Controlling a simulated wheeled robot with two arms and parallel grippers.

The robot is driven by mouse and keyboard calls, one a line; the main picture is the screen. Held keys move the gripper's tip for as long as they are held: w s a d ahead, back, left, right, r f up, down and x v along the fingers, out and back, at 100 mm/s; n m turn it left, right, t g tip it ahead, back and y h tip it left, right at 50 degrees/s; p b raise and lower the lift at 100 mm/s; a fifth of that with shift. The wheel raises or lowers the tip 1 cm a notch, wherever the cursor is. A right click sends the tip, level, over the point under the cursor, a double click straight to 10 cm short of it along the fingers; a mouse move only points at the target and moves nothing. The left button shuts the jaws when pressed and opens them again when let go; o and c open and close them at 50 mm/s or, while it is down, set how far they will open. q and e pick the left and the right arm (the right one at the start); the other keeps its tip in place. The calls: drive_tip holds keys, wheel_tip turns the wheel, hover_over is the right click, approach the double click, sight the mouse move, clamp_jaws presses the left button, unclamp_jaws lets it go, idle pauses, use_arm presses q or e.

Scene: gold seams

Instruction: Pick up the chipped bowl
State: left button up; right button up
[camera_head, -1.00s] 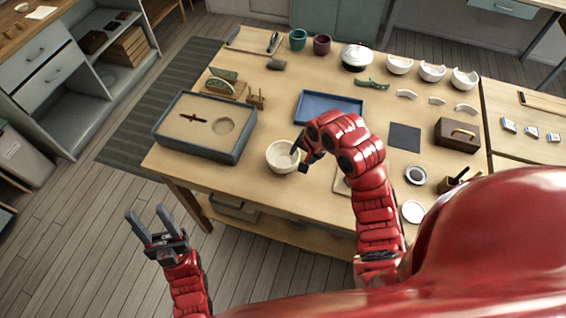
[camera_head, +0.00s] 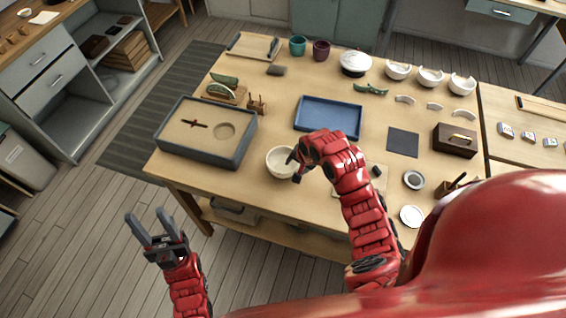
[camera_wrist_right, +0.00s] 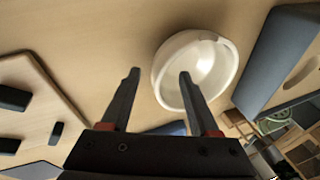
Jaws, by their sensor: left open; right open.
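A cream bowl (camera_head: 279,163) stands upright near the front edge of the table. In the right wrist view the bowl (camera_wrist_right: 202,68) shows a small notch in its rim. My right gripper (camera_head: 294,168) is open at the bowl's right side. In the right wrist view my right gripper (camera_wrist_right: 158,75) has one finger over the bowl's inside and the other outside, left of its wall; contact cannot be told. In the head view the hand hides part of the bowl's right rim. My left gripper (camera_head: 152,222) is open and empty, in front of the table's left part.
A grey-rimmed box (camera_head: 165,147) stands left of the bowl and a blue tray (camera_head: 330,116) behind it. Several white bowls with broken rims, such as this one (camera_head: 430,77), stand at the back right. A board with small dark blocks (camera_wrist_right: 30,95) lies nearby.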

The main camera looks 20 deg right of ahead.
clamp_jaws()
idle(0.4)
